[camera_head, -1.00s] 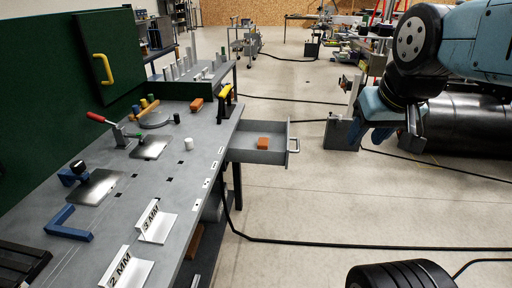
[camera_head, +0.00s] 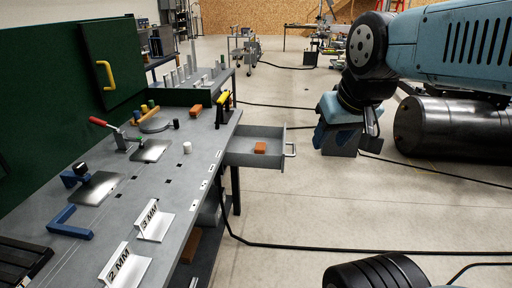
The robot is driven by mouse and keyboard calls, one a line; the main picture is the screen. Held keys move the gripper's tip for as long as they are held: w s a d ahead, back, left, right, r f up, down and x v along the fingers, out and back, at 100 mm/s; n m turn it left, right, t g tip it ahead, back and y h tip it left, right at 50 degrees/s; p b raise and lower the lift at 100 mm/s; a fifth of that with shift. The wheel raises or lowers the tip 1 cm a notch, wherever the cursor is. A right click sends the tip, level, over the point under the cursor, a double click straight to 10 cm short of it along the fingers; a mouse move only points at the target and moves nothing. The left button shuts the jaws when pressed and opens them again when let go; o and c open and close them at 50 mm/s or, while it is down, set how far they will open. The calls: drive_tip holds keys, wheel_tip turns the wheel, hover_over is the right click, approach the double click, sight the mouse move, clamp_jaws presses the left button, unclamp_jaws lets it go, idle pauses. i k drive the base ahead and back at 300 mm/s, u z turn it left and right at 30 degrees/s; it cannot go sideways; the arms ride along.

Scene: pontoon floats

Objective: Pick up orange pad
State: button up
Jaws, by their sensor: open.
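One orange block (camera_head: 260,147), which may be the orange pad, lies inside the open grey drawer (camera_head: 240,159) at the bench's right side. Another orange piece (camera_head: 196,110) lies on the bench top near its back right. I cannot tell from the frame which of them is the pad. My gripper (camera_head: 350,126) hangs over the floor to the right of the drawer, clear of both orange pieces. It is open and seems empty. Its far finger is partly hidden by its own body.
The drawer's handle (camera_head: 291,149) sticks out toward my gripper. The bench (camera_head: 140,195) holds a red-handled clamp (camera_head: 118,131), a white cylinder (camera_head: 187,147) and metal signs. A grey notched block (camera_head: 341,143) stands below my gripper. A dark drum (camera_head: 455,128) lies at right.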

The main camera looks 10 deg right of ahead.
sight(260, 147)
drive_tip(key=i, duration=1)
